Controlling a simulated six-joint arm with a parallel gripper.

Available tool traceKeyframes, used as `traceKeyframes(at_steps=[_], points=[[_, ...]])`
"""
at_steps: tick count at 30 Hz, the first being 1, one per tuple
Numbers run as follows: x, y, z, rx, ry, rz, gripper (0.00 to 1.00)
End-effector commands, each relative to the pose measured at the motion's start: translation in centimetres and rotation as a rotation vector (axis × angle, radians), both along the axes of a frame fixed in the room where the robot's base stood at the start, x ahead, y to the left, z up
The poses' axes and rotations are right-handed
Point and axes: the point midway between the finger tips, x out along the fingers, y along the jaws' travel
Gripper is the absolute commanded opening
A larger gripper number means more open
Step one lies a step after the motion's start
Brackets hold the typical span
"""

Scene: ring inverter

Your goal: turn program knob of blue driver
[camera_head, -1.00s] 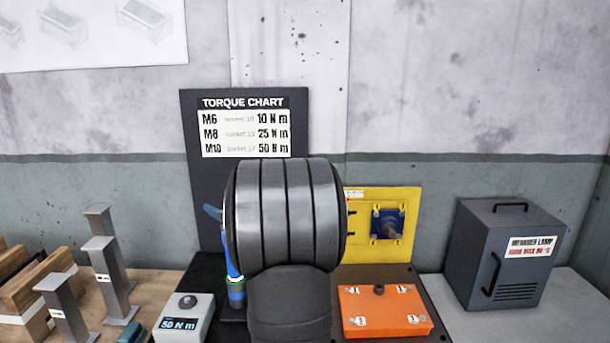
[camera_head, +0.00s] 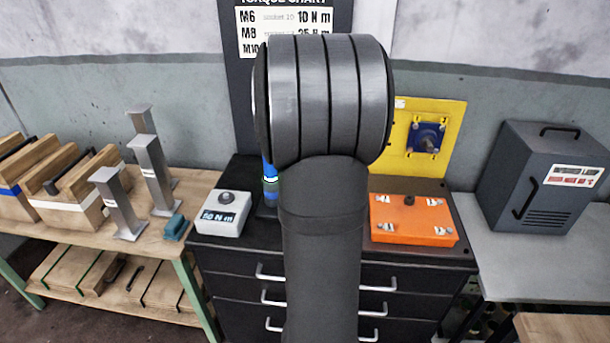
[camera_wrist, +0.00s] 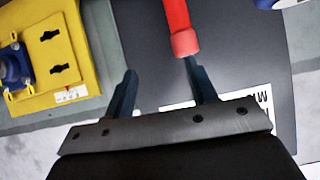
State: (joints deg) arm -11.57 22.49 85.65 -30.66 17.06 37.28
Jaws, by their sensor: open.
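A blue upright tool (camera_head: 270,179), apparently the blue driver, stands behind my arm in the head view and is mostly hidden. A grey box (camera_head: 212,221) reading "50 N m" has a dark knob (camera_head: 227,198) on top. An orange box (camera_head: 400,231) to the right has a small dark knob (camera_head: 408,200) among several white labels. I cannot tell which knob belongs to the blue driver. My gripper (camera_wrist: 160,67) is open and empty in the wrist view; in the head view my arm hides it. A red rod-like part (camera_wrist: 181,25) ends close to its right finger; contact is unclear.
A yellow panel (camera_head: 452,120) with a blue fitting (camera_head: 427,138) stands behind the orange box. Grey metal posts (camera_head: 152,172) and wooden blocks (camera_head: 62,198) stand on the left bench. A torque chart (camera_head: 285,20) stands at the back.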

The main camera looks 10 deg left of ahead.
Motion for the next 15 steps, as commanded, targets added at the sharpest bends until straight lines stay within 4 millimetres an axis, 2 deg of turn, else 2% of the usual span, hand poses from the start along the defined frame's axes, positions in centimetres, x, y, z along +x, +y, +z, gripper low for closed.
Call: traceKeyframes(at_steps=[4, 9, 15], points=[[-2.7, -0.5, -1.5, 0.003, 0.204, -0.096, 0.52], [-6.6, 0.0, -2.7, 0.012, 0.433, -0.15, 0.52], [-9.5, 0.8, -3.1, 0.021, 0.587, -0.161, 0.52]])
